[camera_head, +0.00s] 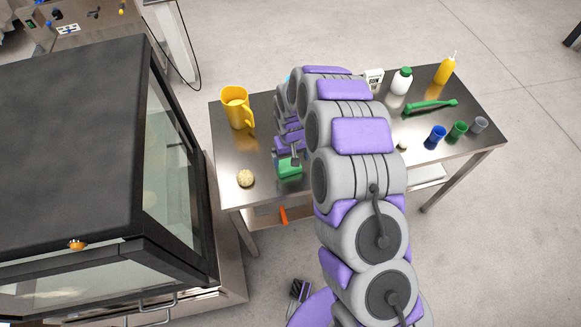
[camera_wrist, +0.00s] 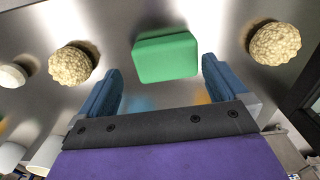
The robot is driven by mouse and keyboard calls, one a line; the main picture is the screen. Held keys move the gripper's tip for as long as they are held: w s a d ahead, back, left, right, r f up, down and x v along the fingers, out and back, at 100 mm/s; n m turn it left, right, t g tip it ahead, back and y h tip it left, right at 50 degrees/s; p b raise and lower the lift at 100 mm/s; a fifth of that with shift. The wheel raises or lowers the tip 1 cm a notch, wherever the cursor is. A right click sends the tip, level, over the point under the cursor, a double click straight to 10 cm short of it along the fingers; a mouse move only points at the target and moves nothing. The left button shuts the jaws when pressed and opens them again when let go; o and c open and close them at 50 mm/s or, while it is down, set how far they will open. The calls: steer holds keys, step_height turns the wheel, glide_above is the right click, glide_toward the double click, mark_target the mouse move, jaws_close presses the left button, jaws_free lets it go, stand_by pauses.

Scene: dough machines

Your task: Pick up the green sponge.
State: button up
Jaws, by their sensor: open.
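The green sponge (camera_head: 289,171) lies on the metal table near its front edge, partly hidden by my arm in the head view. In the wrist view the green sponge (camera_wrist: 166,57) shows as a rounded block ahead of my gripper, between the lines of the two fingers. My gripper (camera_wrist: 160,85) is open and empty, with one blue finger on each side and a gap between them. The fingers appear apart from the sponge. In the head view the fingertips are mostly hidden.
A round dough-like ball (camera_head: 246,178) lies left of the sponge; the wrist view shows one ball on the left (camera_wrist: 72,65) and one on the right (camera_wrist: 275,44). A yellow pitcher (camera_head: 237,107) stands behind. Bottles, cups and a green tool (camera_head: 430,107) occupy the table's right side.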

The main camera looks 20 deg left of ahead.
mark_target(288, 163)
steer(key=f, duration=0.1)
steer(key=a+f, duration=0.1)
steer(key=f, duration=0.1)
steer(key=f+b, duration=0.1)
steer(key=shift+a+f, duration=0.3)
steer(key=shift+a, duration=0.1)
steer(key=shift+d+f, duration=0.25)
steer(key=shift+s+d+f, duration=0.15)
steer(key=shift+s+d, duration=0.05)
steer(key=shift+d, duration=0.45)
steer(key=shift+c, duration=0.8)
steer(key=shift+w+a+f, duration=0.1)
steer(key=shift+a+f, duration=0.05)
steer(key=shift+a, duration=0.05)
steer(key=shift+c, duration=0.7)
steer(key=shift+w+a, duration=0.15)
steer(key=shift+a, duration=0.2)
steer(key=c, duration=0.4)
steer(key=shift+o, duration=0.2)
steer(key=shift+w+r, duration=0.1)
steer(key=shift+r, duration=0.1)
